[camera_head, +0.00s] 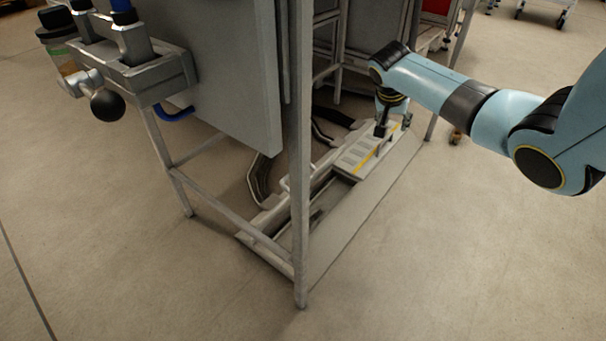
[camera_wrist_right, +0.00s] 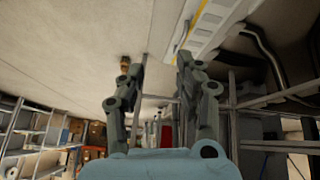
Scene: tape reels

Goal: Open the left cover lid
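A low grey floor unit (camera_head: 372,195) lies under the metal frame in the head view. A pale slotted cover lid (camera_head: 352,158) with a yellow stripe lies over its far part, and the nearer left part shows a dark recess. I cannot tell whether this is the left lid. The lid (camera_wrist_right: 211,25) also shows at the top of the right wrist view. My right gripper (camera_head: 392,125) is over the lid's far end; contact is unclear. In the wrist view its fingers (camera_wrist_right: 160,68) are apart with nothing visibly held. My left gripper is not in view.
A metal frame post (camera_head: 301,180) stands in front of the floor unit, and a grey panel (camera_head: 215,70) hangs above on the left. Dark curved tubes (camera_head: 262,180) lie behind the unit. Open floor (camera_head: 450,260) lies to the right.

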